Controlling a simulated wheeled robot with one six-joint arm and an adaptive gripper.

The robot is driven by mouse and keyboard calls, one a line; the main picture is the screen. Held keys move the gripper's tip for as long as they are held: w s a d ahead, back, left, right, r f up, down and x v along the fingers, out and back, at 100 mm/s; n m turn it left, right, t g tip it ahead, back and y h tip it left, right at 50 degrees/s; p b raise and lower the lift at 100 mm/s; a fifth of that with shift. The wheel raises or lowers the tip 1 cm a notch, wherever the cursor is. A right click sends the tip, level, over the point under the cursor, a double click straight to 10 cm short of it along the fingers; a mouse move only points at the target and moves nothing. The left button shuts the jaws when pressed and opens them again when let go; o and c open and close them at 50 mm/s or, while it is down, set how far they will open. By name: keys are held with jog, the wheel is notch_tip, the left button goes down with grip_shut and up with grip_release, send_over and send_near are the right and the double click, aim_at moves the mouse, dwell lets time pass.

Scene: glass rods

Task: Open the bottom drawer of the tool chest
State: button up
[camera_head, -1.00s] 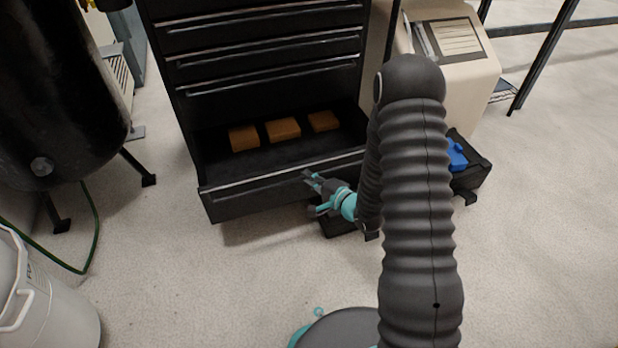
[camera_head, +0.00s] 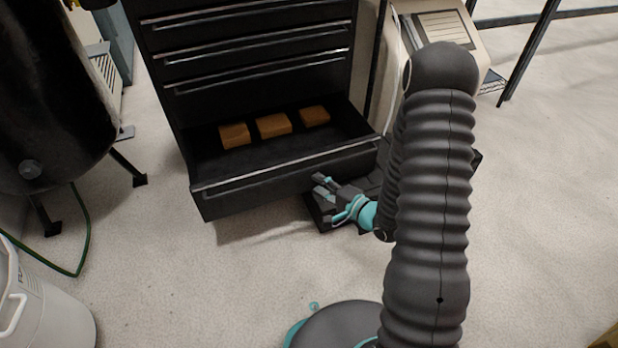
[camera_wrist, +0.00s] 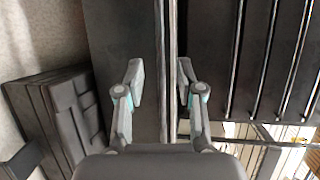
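The black tool chest (camera_head: 250,60) stands at the back. Its bottom drawer (camera_head: 255,190) is pulled well out, with a long metal handle (camera_head: 283,167) along its front top edge. My gripper (camera_head: 323,199) is near the right part of the drawer front, on its outer side. In the wrist view, my gripper (camera_wrist: 161,75) is open, its two fingers apart on either side of the line of the pale handle strip (camera_wrist: 168,40). It holds nothing. I cannot tell how far the fingertips are from the drawer front.
Several brown blocks, such as one in the middle (camera_head: 273,126), lie in the drawer. The upper drawers are shut. A dark case (camera_wrist: 65,115) lies on the floor beside the drawer. A black tank (camera_head: 50,110) and white bucket (camera_head: 45,310) stand left. Floor in front is clear.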

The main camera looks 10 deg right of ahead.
jog(key=shift+v, duration=1.95)
